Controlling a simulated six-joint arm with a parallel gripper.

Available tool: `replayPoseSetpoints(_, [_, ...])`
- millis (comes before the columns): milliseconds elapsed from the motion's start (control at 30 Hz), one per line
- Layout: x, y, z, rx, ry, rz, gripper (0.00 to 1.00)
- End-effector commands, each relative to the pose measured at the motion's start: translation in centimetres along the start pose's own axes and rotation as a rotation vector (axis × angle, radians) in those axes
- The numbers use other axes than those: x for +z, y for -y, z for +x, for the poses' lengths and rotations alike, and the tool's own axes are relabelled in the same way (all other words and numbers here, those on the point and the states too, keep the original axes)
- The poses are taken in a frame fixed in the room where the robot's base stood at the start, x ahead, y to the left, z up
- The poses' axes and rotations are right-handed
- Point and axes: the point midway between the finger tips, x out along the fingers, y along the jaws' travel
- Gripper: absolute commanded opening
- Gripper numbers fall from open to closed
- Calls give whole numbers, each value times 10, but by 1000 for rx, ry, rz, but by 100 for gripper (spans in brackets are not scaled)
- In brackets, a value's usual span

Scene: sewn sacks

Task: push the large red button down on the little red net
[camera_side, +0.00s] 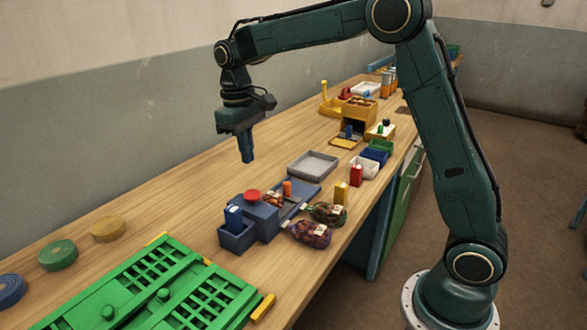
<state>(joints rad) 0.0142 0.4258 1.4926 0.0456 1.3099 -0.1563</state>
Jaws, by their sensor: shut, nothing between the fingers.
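The large red button (252,195) sits on top of a blue block-shaped device (261,217) near the middle of the bench. A little reddish net (275,199) appears to lie on the device's blue bed, just right of the button; its details are too small to tell. My gripper (247,160) is shut and empty, pointing down in the air above and behind the button, apart from it. The button looks raised.
Two filled net sacks, one reddish-purple (311,234) and one dark (327,213), lie at the bench's front edge. A grey tray (313,165) is behind the device. A green slatted frame (160,290) fills the near left. Bare wood lies left of the device.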

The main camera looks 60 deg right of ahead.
Motion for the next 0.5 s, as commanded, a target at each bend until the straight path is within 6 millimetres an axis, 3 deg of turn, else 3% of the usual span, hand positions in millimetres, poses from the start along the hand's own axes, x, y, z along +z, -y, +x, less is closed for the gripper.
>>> replayPoseSetpoints(500, [-6, -1, 5, -2, 13, -3, 0])
